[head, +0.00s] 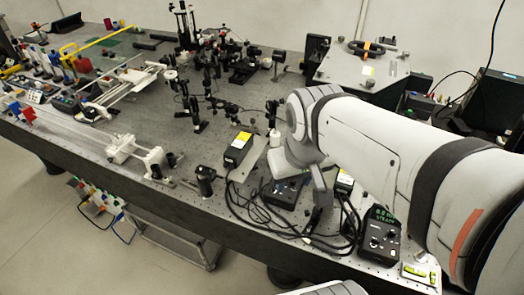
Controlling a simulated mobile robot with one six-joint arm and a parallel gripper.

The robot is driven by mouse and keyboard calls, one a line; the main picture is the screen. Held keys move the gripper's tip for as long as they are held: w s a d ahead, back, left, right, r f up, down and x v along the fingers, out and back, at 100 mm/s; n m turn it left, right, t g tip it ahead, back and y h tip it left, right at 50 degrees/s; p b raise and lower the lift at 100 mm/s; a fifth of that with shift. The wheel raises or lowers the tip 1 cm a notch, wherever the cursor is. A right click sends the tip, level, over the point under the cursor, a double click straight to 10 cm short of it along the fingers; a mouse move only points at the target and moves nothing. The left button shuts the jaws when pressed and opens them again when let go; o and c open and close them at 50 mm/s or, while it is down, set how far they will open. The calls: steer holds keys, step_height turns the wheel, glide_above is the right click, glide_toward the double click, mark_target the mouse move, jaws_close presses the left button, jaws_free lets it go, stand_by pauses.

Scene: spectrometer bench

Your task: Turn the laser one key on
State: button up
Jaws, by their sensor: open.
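My arm reaches in from the right, and my gripper (315,218) points down at the front edge of the bench, small and dark among cables. It is open, and I see nothing held in it. A black control box (284,193) with knobs sits just left of my gripper. A second black control box (380,242) with a green lit display stands to the right. Which box is laser one, and its key, are too small to make out. My arm hides part of the bench between them.
Black cables (240,205) run along the front edge of the bench (140,160). A black box with a yellow label (238,150) stands behind the left control box. A spirit level (416,271) lies at the front right. Optics posts (195,115) crowd the middle.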

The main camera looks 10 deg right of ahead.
steer(key=w+a+f+n+g+h+b, duration=0.1)
steer(key=w+f+n+g+b, duration=0.25)
steer(key=w, duration=0.55)
steer(key=n+g+h, duration=0.2)
steer(key=n+h, duration=0.1)
steer(key=n, duration=0.4)
glide_toward(274, 188)
steer(key=f, duration=0.1)
steer(key=shift+m+y, duration=0.25)
steer(key=shift+y, duration=0.05)
steer(key=x, duration=0.4)
steer(key=d+x, duration=0.1)
steer(key=x, duration=0.2)
steer(key=shift+w, duration=0.4)
steer(key=shift+c, duration=0.3)
jaws_close()
